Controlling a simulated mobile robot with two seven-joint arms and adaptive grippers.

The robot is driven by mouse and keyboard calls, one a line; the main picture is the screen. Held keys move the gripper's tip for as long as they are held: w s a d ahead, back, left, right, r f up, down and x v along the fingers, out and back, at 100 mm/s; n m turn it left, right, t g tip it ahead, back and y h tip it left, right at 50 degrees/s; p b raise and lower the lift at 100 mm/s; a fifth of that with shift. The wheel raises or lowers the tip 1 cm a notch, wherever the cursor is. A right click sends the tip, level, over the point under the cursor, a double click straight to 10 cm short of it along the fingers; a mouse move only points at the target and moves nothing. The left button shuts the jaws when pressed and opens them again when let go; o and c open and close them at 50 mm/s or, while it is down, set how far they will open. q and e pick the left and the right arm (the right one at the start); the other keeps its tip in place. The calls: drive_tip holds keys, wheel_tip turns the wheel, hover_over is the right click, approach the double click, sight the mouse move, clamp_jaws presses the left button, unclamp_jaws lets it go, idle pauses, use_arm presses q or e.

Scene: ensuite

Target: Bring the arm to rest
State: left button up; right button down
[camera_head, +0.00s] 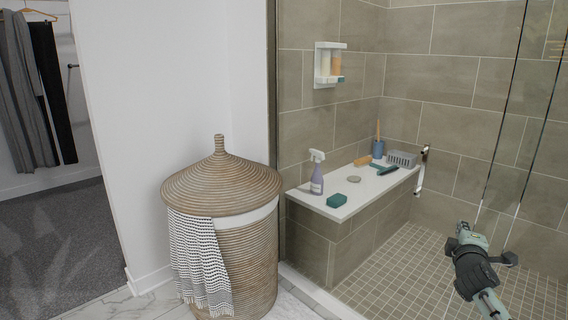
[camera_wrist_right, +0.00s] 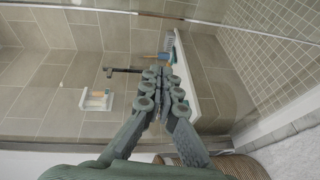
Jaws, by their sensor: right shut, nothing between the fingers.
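My right gripper (camera_head: 468,236) is in the lower right of the head view, in front of the shower's tiled floor. It is shut and empty. In the right wrist view the shut fingers (camera_wrist_right: 160,90) point up the picture toward the shower, with the bench beyond them. The fingers hide part of the bench there. My left gripper is in neither view.
A white-topped bench (camera_head: 350,196) holds a spray bottle (camera_head: 317,173), a teal sponge (camera_head: 337,200), a grey basket (camera_head: 402,158) and other small items. A woven hamper (camera_head: 240,250) stands at the left. A glass panel edge (camera_head: 505,110) rises near my right gripper.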

drive_tip(key=s+a+f+m+g+y, duration=0.1)
drive_tip(key=s+a+f+m+g, duration=0.1)
drive_tip(key=s+a+f, duration=0.45)
drive_tip(key=s+a+f+m+g+y, duration=0.1)
drive_tip(key=s+f+g+y, duration=0.15)
drive_tip(key=f, duration=0.75)
drive_tip(key=s+a+f+m+g+y, duration=0.1)
drive_tip(key=s+a+f+m+g, duration=0.1)
drive_tip(key=s+a+f, duration=0.3)
drive_tip(key=s+a+f+m+g+y, duration=0.1)
drive_tip(key=s+a+f, duration=0.5)
drive_tip(key=s, duration=0.7)
drive_tip(key=s+a+f+m+g+y, duration=0.2)
drive_tip(key=s+a+f, duration=0.4)
drive_tip(key=s, duration=0.3)
drive_tip(key=shift+f+m+g, duration=0.5)
drive_tip(key=shift+g, duration=0.25)
drive_tip(key=shift+a, duration=0.1)
